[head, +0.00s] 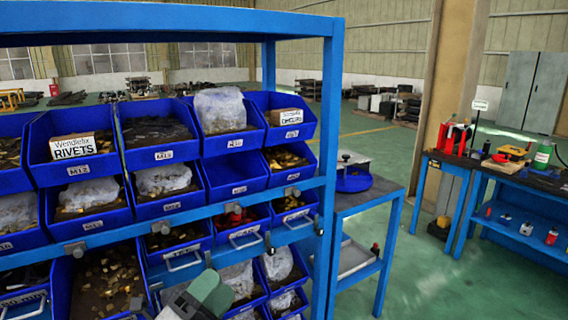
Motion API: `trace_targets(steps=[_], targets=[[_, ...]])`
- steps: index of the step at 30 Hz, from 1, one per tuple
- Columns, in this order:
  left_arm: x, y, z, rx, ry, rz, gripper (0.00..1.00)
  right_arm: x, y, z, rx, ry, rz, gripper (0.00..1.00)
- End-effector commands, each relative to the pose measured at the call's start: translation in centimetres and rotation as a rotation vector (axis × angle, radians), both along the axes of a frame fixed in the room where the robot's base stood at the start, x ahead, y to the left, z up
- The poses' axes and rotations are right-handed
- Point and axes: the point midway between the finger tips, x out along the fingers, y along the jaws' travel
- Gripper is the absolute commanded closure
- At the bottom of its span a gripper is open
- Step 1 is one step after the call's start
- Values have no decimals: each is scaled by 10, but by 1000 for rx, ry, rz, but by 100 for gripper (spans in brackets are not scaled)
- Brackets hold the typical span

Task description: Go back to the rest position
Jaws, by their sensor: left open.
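My left gripper (196,298) shows at the bottom edge, left of centre, as a grey-green and dark shape in front of the lower bins of the blue rack (331,150). It is open, and I see nothing held in it. Its lower part is cut off by the frame edge. My right gripper is not in view.
Blue bins (165,154) with small metal parts and clear bags fill the rack close ahead. A blue-framed side table (375,195) stands right of the rack, and a workbench (520,180) farther right.

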Motion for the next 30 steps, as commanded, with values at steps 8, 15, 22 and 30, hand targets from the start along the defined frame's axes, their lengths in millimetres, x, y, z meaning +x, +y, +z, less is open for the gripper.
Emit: trace_targets(steps=[8, 15, 22, 30], targets=[[-32, 83, -109, -633, 740, 441, 45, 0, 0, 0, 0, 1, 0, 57], [-118, 103, -203, -915, 1313, 744, 45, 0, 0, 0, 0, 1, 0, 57], [-193, 98, -242, -1012, 1674, 923, 45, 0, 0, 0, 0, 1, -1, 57], [-234, 90, -281, -1029, 1902, 1036, 45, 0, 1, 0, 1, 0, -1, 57]])
